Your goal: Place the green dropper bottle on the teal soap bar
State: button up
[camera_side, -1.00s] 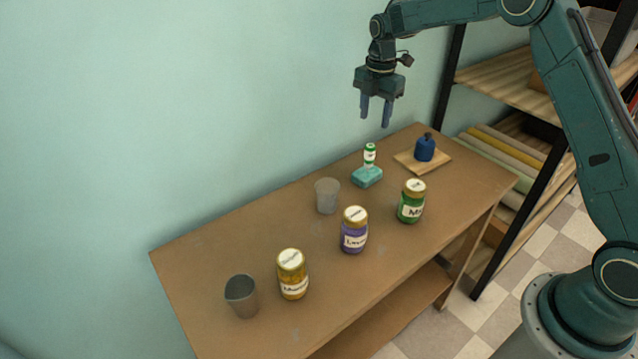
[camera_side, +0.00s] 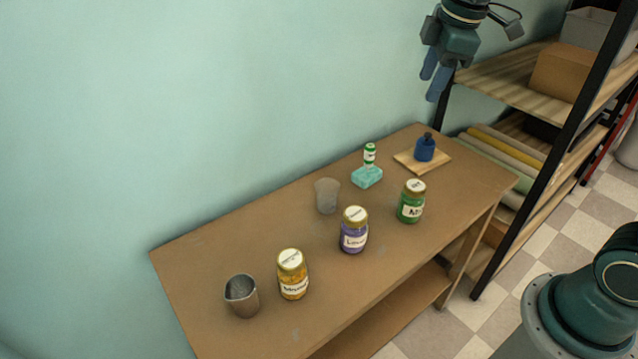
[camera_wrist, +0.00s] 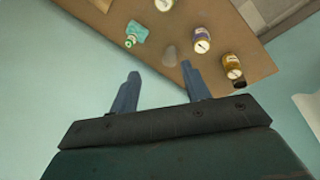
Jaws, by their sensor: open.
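In the wrist view the bottle (camera_wrist: 130,42) and the soap bar (camera_wrist: 138,31) show at the upper left. My gripper (camera_side: 432,84) is open and empty, high above the table's back right and well apart from the bottle. Its two fingers also show in the wrist view (camera_wrist: 160,82) with nothing between them.
A blue bottle (camera_side: 425,149) stands on a wooden board (camera_side: 408,161). Green (camera_side: 411,203), purple (camera_side: 353,232) and yellow (camera_side: 292,276) jars stand along the table, with a translucent cup (camera_side: 327,196) and a metal cup (camera_side: 242,296). A shelf rack (camera_side: 500,92) stands at the right.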

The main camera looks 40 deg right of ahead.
jog(key=s+a+m+t, duration=0.1)
jog(key=s+m, duration=0.4)
jog(key=s, duration=0.5)
jog(key=s+a+f+m+t, duration=0.1)
jog(key=s+m, duration=0.4)
jog(key=s, duration=0.5)
jog(key=shift+s+a+f+t, duration=0.3)
jog(key=shift+a+t, duration=0.1)
jog(key=shift+a, duration=0.15)
